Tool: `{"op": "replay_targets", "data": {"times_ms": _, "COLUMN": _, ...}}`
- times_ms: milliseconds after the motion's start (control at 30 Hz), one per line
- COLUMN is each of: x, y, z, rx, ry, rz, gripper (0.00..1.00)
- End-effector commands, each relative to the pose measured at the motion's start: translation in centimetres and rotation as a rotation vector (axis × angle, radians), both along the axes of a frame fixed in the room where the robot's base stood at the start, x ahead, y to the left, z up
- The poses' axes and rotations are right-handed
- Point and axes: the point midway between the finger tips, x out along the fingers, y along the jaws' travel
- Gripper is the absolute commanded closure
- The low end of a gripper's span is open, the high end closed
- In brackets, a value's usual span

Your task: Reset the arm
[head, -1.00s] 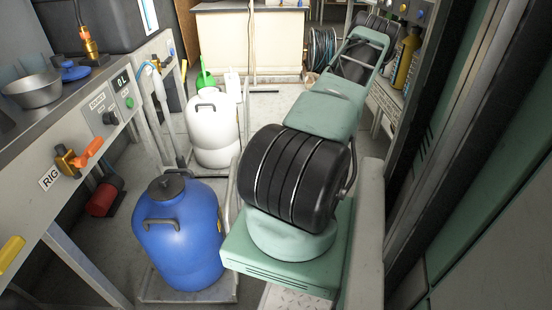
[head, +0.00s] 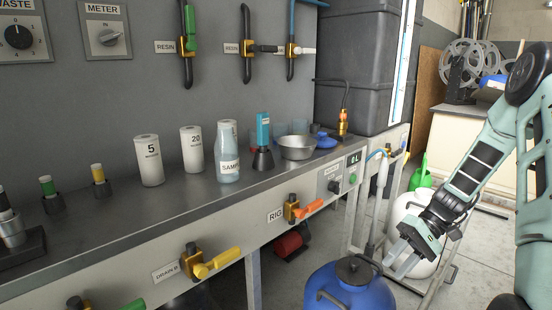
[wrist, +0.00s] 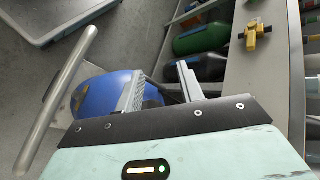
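My arm is bent at the right of the head view, with its forearm slanting down to the left. My gripper (head: 399,265) points down in front of the white canister (head: 408,225) and just right of the blue barrel (head: 350,287). Its two fingers are apart with nothing between them. In the wrist view my gripper (wrist: 158,80) also shows its open fingers. The blue barrel (wrist: 92,98) lies beyond the fingers there, partly hidden by them.
A workbench (head: 120,232) runs along the left with beakers, a sample bottle (head: 227,152) and a metal bowl (head: 297,147). Yellow (head: 218,262) and orange (head: 309,206) valve handles stick out from its front. A pale rail (wrist: 57,100) crosses the wrist view's left side. Open floor shows behind the canister.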

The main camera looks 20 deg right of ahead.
Motion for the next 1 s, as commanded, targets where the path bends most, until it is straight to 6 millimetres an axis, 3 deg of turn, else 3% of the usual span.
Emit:
{"op": "replay_targets", "data": {"times_ms": 33, "x": 0.8, "y": 2.5, "z": 1.0, "rx": -0.051, "ry": 0.013, "rz": 0.077, "gripper": 0.62}}
{"op": "replay_targets", "data": {"times_ms": 267, "x": 1.6, "y": 12.7, "z": 4.2, "rx": -0.283, "ry": 0.031, "rz": 0.345, "gripper": 0.62}}
{"op": "replay_targets", "data": {"times_ms": 433, "x": 0.0, "y": 19.6, "z": 6.2, "rx": -0.454, "ry": -0.026, "rz": 0.519, "gripper": 0.62}}
{"op": "replay_targets", "data": {"times_ms": 600, "x": -3.1, "y": 25.5, "z": 8.0, "rx": -0.604, "ry": -0.138, "rz": 0.667, "gripper": 0.62}}
{"op": "replay_targets", "data": {"times_ms": 800, "x": -7.1, "y": 30.1, "z": 9.5, "rx": -0.716, "ry": -0.293, "rz": 0.786, "gripper": 0.62}}
{"op": "replay_targets", "data": {"times_ms": 1000, "x": -10.2, "y": 32.5, "z": 10.3, "rx": -0.765, "ry": -0.42, "rz": 0.856, "gripper": 0.62}}
